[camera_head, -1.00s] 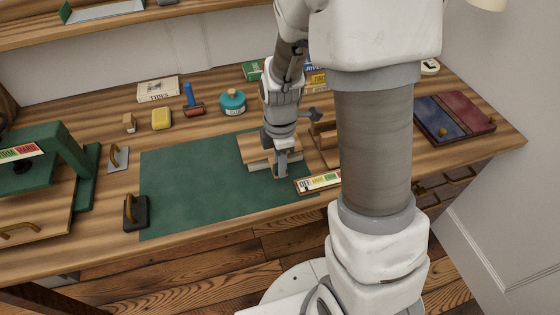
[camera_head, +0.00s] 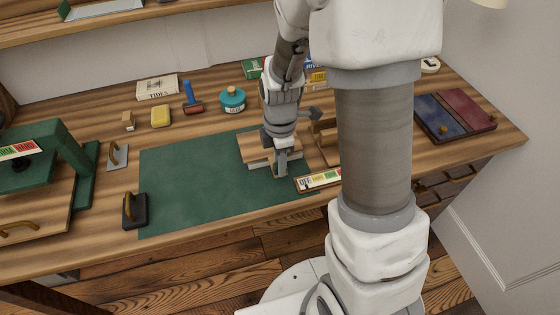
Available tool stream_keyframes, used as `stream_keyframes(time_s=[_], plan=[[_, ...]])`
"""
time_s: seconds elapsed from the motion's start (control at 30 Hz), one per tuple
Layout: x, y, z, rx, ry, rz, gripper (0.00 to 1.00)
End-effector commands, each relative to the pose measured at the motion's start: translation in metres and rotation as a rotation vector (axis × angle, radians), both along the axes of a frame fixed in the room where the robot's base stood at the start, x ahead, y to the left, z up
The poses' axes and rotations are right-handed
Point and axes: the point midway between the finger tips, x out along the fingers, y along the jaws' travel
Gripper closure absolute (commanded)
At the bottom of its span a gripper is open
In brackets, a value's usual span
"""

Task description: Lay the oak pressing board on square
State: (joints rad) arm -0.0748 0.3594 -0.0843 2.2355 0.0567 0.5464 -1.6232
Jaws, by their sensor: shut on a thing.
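The oak pressing board (camera_head: 254,147) is a pale wooden slab at the right part of the green mat (camera_head: 195,185). My gripper (camera_head: 281,168) is over the board's right side and shut on it. A paler layer (camera_head: 259,164) shows under the board's front edge; I cannot tell what it is in full. My gripper and wrist hide the board's right part, so how squarely it lies there cannot be told.
A strip with coloured labels (camera_head: 318,180) lies just right of my gripper, and a wooden stand (camera_head: 324,142) is behind it. A green press (camera_head: 50,160) stands left, with a dark handled block (camera_head: 135,210) nearby. The mat's left half is clear.

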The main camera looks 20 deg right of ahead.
Motion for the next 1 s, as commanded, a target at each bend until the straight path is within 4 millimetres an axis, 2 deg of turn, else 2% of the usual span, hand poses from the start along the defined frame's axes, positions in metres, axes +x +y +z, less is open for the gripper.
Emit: stream_keyframes(time_s=[0.8, 0.83, 1.0], plan=[[0.0, 0.0, -0.0085, 0.0, 0.0, 0.0, 1.0], [0.0001, 0.0, -0.0085, 0.0, 0.0, 0.0, 0.72], [0.0, 0.0, -0.0085, 0.0, 0.0, 0.0, 0.41]])
